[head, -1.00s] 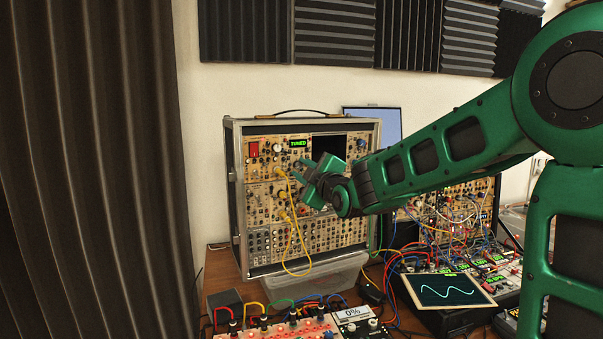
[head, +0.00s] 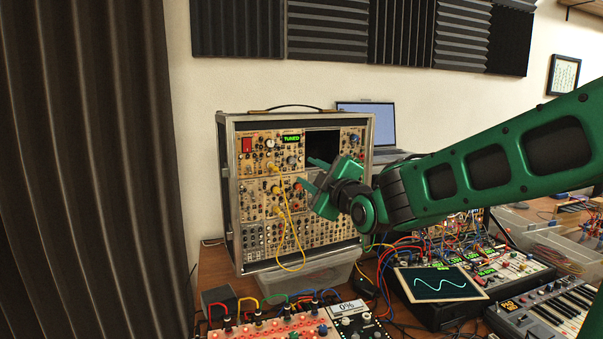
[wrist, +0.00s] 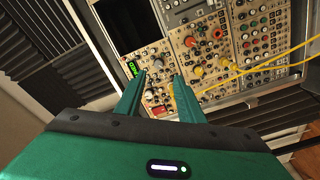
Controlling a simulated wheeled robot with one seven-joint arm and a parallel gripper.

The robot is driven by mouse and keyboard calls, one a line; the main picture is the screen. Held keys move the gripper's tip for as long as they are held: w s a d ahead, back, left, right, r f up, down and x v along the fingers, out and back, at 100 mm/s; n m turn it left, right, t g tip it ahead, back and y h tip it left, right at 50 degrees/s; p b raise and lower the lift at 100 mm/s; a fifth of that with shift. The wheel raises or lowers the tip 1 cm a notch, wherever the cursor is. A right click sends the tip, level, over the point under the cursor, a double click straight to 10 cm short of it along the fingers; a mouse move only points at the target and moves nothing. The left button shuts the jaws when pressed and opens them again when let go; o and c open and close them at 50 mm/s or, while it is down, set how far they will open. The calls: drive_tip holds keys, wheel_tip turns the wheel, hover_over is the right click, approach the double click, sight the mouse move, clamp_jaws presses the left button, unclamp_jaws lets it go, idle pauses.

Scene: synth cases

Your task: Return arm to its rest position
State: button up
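My gripper (head: 312,174) is green and dark grey and hangs in front of the modular synth case (head: 226,190), at the right half of its panel. In the wrist view its two fingers (wrist: 160,85) are spread apart with nothing between them. The panel's knobs and yellow cables show beyond the fingertips, which look clear of the panel. My green arm reaches in from the right edge of the head view. Part of the panel is hidden behind the gripper.
Yellow patch cables (head: 287,225) loop down the case front. The display (head: 291,138) reads TUNED. A tablet with a wave trace (head: 440,283), cabled modules, a keyboard (head: 550,310) and a laptop (head: 367,122) crowd the right. A dark curtain (head: 90,170) hangs at left.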

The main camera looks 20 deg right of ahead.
drive_tip(key=shift+s, duration=0.8)
drive_tip(key=s+d+f+m+g+h, duration=0.4)
drive_tip(key=s+d+f+m+g, duration=0.6)
drive_tip(key=s+d+f, duration=0.65)
drive_tip(key=s+f+m+g+y, duration=0.1)
drive_tip(key=s+f+m+g, duration=0.3)
drive_tip(key=s, duration=0.7)
drive_tip(key=s+f+m+g+y, duration=0.1)
drive_tip(key=s+f+m+g, duration=0.3)
drive_tip(key=s, duration=0.7)
drive_tip(key=shift+s+a+f+m, duration=0.15)
drive_tip(key=shift+s+m, duration=0.1)
drive_tip(key=shift+m, duration=0.55)
